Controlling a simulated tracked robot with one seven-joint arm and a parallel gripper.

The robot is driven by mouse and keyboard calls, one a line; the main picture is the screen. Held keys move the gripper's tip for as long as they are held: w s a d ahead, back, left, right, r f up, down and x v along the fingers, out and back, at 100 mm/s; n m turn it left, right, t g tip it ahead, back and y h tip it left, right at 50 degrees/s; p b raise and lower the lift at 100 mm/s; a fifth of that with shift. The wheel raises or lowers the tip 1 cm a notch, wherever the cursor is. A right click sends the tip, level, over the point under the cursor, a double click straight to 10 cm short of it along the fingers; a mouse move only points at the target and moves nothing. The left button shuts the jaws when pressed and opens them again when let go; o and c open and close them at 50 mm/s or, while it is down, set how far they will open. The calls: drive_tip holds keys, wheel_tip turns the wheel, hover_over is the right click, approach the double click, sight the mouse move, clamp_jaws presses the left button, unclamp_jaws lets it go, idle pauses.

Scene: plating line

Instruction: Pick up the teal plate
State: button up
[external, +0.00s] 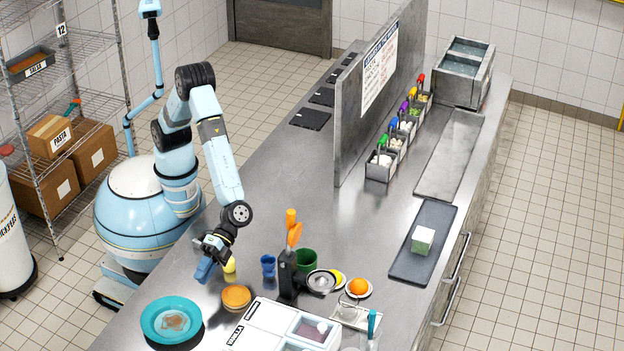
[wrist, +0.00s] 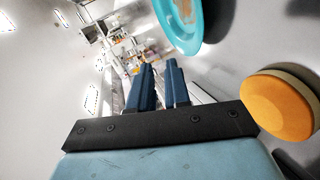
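The teal plate (external: 152,326) lies on the steel counter at the lower left in the external view, with a flat tan and brown item on it. In the wrist view the teal plate (wrist: 187,44) is cut off by the top edge. My gripper (external: 206,272) hangs above the counter, behind and a little right of the plate, apart from it. In the wrist view the two blue fingers (wrist: 160,68) show a narrow gap with nothing between them.
An orange round stack (external: 236,297) stands right of the plate and also shows in the wrist view (wrist: 273,107). Small blue cups (external: 268,266), a black utensil holder (external: 290,275) and a white-lidded container (external: 262,325) stand further right. Bare counter lies between gripper and plate.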

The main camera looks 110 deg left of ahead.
drive_tip(key=shift+f, duration=3.2)
drive_tip(key=x, duration=0.5)
drive_tip(key=shift+f, duration=0.2)
drive_tip(key=shift+c, duration=0.2)
clamp_jaws()
